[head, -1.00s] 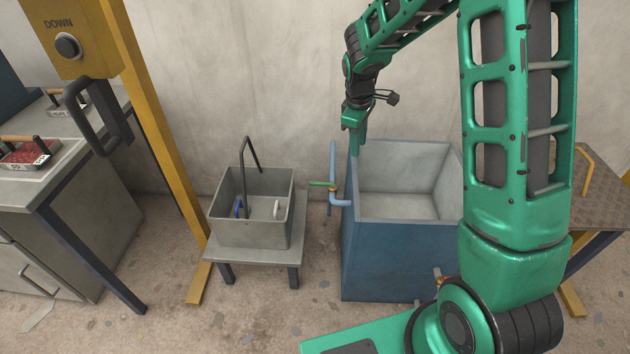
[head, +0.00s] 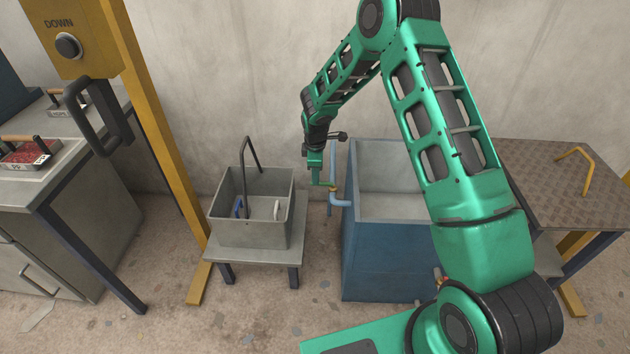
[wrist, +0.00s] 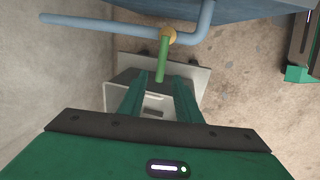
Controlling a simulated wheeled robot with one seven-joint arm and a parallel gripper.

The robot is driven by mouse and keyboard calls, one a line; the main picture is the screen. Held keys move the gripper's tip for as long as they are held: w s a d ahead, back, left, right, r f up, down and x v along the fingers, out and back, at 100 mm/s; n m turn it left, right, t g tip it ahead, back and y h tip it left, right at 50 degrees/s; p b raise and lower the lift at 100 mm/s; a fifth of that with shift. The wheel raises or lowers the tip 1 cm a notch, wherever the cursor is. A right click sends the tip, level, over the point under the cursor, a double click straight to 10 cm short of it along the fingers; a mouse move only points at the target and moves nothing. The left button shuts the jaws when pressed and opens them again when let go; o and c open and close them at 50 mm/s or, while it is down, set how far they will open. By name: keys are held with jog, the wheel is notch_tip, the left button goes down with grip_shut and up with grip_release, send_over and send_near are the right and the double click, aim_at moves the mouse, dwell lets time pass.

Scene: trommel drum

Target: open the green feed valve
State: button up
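The green feed valve's lever (head: 326,186) sits on a light blue pipe (head: 333,160) at the left side of the blue tank. In the wrist view the green lever (wrist: 162,60) points from a brass valve body (wrist: 168,36) toward my gripper. My gripper (head: 316,181) points down beside the lever, over the gap between the tank and the grey bin. In the wrist view my gripper (wrist: 161,76) is open, and the lever's free end appears between its fingertips. I cannot tell whether they touch it or are level with it.
The blue tank (head: 375,260) stands right of the valve. A grey bin (head: 250,228) with a tall handle stands on a low stand to the left. A yellow post (head: 160,130) and a bench are further left, and a checkered table (head: 570,190) is at right.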

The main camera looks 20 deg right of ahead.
aim_at(322, 184)
jog(key=shift+w+d+f, duration=0.1)
jog(key=shift+w+f, duration=0.1)
jog(key=shift+f, duration=0.8)
jog(key=shift+w+f, duration=0.2)
jog(key=shift+f, duration=0.8)
grip_shut()
